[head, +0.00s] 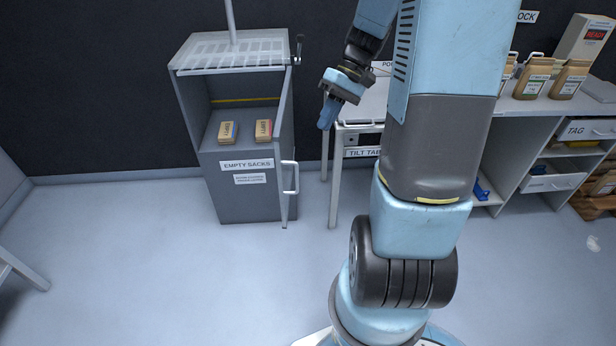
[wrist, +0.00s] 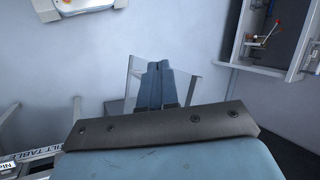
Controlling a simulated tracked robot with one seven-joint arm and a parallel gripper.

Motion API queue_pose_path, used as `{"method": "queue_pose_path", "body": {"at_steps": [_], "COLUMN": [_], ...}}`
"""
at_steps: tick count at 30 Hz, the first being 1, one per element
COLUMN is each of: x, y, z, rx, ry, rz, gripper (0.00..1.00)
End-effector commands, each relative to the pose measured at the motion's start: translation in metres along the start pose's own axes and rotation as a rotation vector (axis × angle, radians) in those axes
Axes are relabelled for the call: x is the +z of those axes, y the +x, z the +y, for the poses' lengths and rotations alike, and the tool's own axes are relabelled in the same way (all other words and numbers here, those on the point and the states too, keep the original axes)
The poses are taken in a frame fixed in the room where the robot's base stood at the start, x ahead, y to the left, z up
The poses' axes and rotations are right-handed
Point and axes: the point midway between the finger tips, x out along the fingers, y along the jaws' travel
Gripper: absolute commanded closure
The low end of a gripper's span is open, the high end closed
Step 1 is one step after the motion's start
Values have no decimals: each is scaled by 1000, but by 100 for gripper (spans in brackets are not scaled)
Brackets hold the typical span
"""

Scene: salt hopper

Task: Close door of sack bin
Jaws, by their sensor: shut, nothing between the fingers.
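The sack bin (head: 212,178) is a grey cabinet labelled EMPTY SACKS, standing against the dark wall left of centre in the head view. Its upper front is open, and two tan packs (head: 228,131) sit inside. Its door (head: 284,150) stands open at the right side, seen nearly edge-on, with a pale bar handle (head: 290,178) low on it. My gripper (head: 327,118) is to the right of the door, apart from it in the picture, pointing down with its blue fingers together and empty. In the wrist view the closed fingertips (wrist: 160,66) show at the middle.
A table labelled TILT TABLE (head: 362,153) stands right of the bin, its leg (head: 334,180) near my gripper. A bench with tan bags (head: 568,80) and drawers is at the right. The floor (head: 150,270) before the bin is clear. A red-handled lever (wrist: 273,31) shows in the wrist view.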

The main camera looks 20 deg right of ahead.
Motion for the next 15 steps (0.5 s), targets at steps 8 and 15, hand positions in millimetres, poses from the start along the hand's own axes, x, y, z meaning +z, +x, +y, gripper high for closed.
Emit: {"method": "queue_pose_path", "body": {"at_steps": [8, 15], "x": [-26, -43], "y": [25, 49], "z": [54, 101], "rx": [-239, -449], "ry": [10, 10], "rz": [-20, 18], "gripper": [100, 100]}}
